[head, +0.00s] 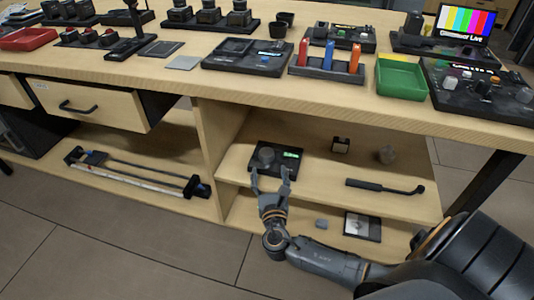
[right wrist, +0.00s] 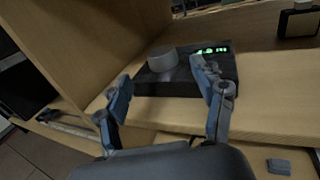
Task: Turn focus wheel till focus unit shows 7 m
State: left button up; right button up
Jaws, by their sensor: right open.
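The focus unit (head: 277,158) is a flat black box on the upper shelf under the bench. Its grey round focus wheel (head: 266,156) is on the left side of its top, and a small green lit display (head: 291,155) is on the right. The wheel (right wrist: 162,59) and display (right wrist: 211,50) also show in the right wrist view; I cannot read the digits surely. My right gripper (head: 272,180) is open and empty, its fingers spread in front of the unit, apart from the wheel. My left gripper is not in view.
The bench top (head: 190,70) overhangs the shelf, and a wooden divider (head: 215,140) stands left of the unit. A framed item (head: 362,226) is on the lower shelf.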

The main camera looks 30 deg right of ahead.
aim_at(268, 158)
jog(key=b+x, duration=0.1)
jog(key=x, duration=0.5)
jog(key=shift+f, duration=0.1)
jog(key=x, duration=0.3)
jog(key=shift+b, duration=0.3)
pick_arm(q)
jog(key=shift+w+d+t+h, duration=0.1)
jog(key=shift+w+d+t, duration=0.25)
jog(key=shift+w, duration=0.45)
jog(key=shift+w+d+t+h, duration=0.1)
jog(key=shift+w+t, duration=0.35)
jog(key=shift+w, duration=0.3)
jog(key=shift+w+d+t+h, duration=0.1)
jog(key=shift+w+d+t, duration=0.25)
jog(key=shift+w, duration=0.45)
pick_arm(e)
jog(key=shift+w+d, duration=0.2)
jog(key=shift+w, duration=0.05)
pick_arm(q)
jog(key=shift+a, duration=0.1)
